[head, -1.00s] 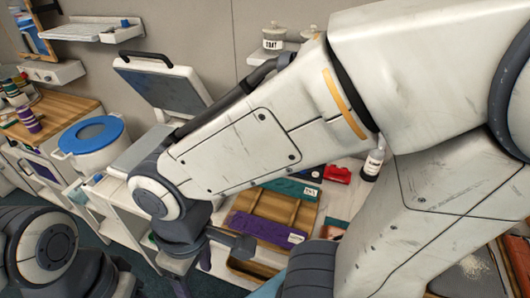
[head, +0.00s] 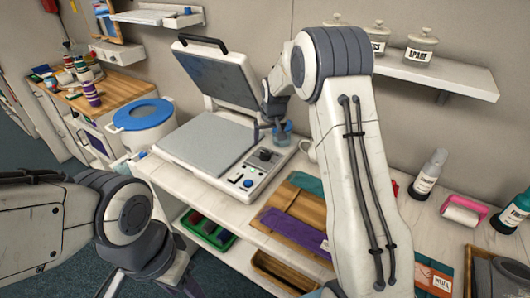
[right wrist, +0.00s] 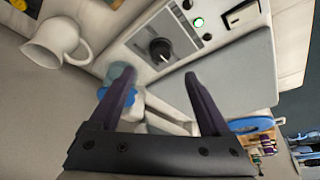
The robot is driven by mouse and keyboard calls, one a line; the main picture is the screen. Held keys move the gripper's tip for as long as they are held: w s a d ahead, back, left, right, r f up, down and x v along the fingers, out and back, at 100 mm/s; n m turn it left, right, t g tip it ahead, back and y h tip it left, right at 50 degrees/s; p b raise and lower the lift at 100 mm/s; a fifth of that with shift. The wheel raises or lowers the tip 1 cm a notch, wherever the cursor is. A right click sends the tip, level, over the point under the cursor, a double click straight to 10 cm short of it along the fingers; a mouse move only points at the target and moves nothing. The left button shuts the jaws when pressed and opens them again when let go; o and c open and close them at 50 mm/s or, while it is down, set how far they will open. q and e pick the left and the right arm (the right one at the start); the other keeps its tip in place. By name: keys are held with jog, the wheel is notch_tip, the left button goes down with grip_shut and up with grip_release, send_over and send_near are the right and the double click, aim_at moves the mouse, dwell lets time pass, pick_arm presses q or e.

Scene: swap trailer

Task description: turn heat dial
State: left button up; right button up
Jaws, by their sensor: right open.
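The heat dial is a black round knob (head: 264,155) on the pale control panel of the open heat press (head: 205,145). In the right wrist view the dial (right wrist: 160,50) lies just ahead, between the lines of my two fingertips and apart from them. My right gripper (head: 268,128) is above the back of the panel, close to the dial; its fingers (right wrist: 160,76) are spread and empty. A green light (right wrist: 198,22) glows on the panel. A blue button (head: 247,183) is nearer the front. My left gripper (head: 160,275) hangs low at the front, its fingertips unclear.
A blue-topped jar (head: 283,132) stands right beside my right gripper. A white mug (right wrist: 55,42) is near the panel. The raised press lid (head: 215,72) stands behind the plate. Wooden trays and bottles lie right.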

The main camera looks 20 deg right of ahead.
aim_at(265, 153)
jog(key=p+x, duration=0.2)
jog(key=x, duration=0.7)
jog(key=shift+a+f, duration=0.1)
jog(key=shift+f, duration=0.15)
grip_shut()
